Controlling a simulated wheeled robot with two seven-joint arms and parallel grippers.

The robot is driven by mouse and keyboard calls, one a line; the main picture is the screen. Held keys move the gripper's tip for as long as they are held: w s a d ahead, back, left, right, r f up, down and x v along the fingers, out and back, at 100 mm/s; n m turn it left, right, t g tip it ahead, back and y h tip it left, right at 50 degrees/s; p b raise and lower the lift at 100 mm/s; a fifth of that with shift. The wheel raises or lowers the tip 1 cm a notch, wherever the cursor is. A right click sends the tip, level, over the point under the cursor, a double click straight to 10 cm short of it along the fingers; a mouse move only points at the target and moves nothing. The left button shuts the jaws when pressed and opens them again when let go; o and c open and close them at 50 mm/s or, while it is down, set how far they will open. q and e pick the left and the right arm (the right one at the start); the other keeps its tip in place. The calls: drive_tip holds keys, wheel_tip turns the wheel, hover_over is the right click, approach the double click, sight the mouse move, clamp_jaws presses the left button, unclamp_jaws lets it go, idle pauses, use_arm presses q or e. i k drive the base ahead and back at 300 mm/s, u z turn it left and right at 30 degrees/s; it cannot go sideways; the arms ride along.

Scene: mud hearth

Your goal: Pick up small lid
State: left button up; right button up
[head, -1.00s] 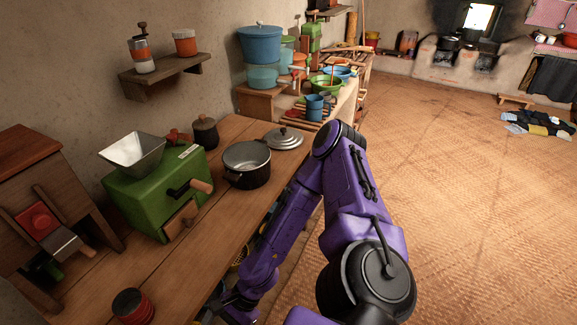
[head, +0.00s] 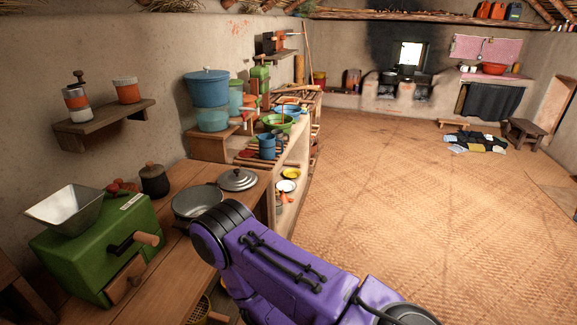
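A purple arm link of mine crosses the lower middle and hides the pot's right edge and part of the counter's front edge. Neither of my grippers shows, so their distance from the lid cannot be seen.
A green grinder with a metal hopper (head: 95,248) stands left of the pot. A dark lidded jar (head: 153,180) is behind the pot. Shelves with blue pots (head: 207,88) and bowls stand beyond the lid. The matted floor (head: 400,200) at right is open.

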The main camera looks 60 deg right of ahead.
sight(237, 179)
drive_tip(key=z, duration=1.15)
drive_tip(key=k, duration=0.25)
